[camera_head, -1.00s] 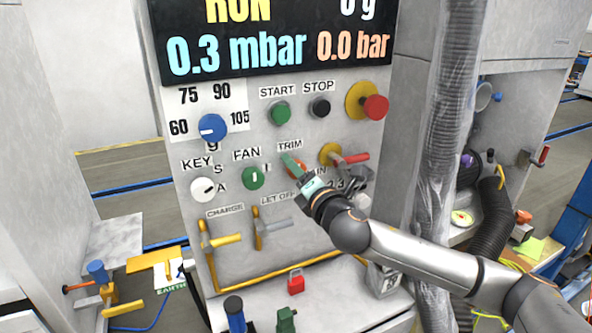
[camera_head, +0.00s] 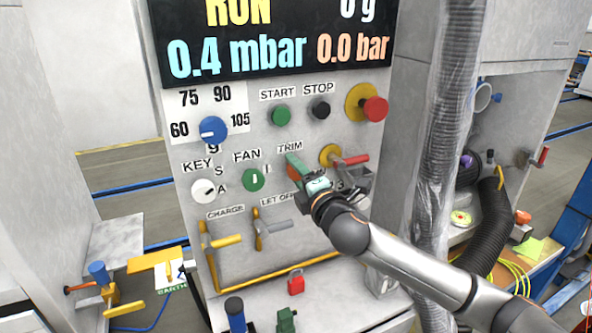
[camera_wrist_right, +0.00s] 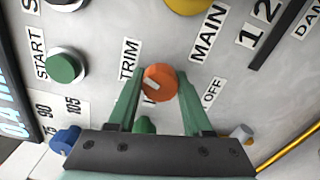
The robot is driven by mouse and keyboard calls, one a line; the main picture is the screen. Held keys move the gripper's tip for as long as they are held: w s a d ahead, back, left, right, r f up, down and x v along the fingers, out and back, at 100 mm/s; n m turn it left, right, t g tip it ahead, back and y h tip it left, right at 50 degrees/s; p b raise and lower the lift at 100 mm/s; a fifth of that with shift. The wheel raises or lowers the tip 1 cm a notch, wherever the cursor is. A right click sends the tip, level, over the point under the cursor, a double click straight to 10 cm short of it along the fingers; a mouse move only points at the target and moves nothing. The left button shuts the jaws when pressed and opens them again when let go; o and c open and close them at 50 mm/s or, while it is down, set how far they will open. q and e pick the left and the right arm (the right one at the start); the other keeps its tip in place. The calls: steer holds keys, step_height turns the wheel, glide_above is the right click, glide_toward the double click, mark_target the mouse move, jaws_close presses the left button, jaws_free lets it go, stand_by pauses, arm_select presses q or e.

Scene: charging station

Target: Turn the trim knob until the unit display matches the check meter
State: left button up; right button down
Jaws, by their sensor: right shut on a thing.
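The orange trim knob (camera_wrist_right: 160,78) sits under the TRIM label in the right wrist view. It has a pale pointer mark. My right gripper (camera_head: 299,169) is shut on the knob, with one green finger on each side of it in the wrist view. The gripper mostly hides the knob in the head view. The unit display (camera_head: 274,42) shows RUN, 0.4 mbar in blue and 0.0 bar in orange; its top is cut off. I cannot make out a check meter reading. My left gripper is not in view.
Close to the knob are the green fan switch (camera_head: 253,179), the green start button (camera_head: 280,115) and a red-handled yellow switch (camera_head: 345,158). Charge and let-off levers (camera_head: 269,227) sit below. A wrapped hose (camera_head: 446,130) hangs right of the panel, close to my right arm.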

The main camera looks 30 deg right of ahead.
steer(key=m+p, duration=0.1)
steer(key=m, duration=0.2)
steer(key=shift+m, duration=0.4)
steer(key=m, duration=0.2)
steer(key=shift+m+p, duration=0.35)
steer(key=shift+m, duration=0.05)
steer(key=m+p, duration=0.1)
steer(key=m, duration=0.2)
steer(key=shift+r, duration=0.1)
steer(key=shift+m+p, duration=0.9)
steer(key=shift+m, duration=0.9)
steer(key=shift+d, duration=0.1)
steer(key=shift+c, duration=1.7)
jaws_free()
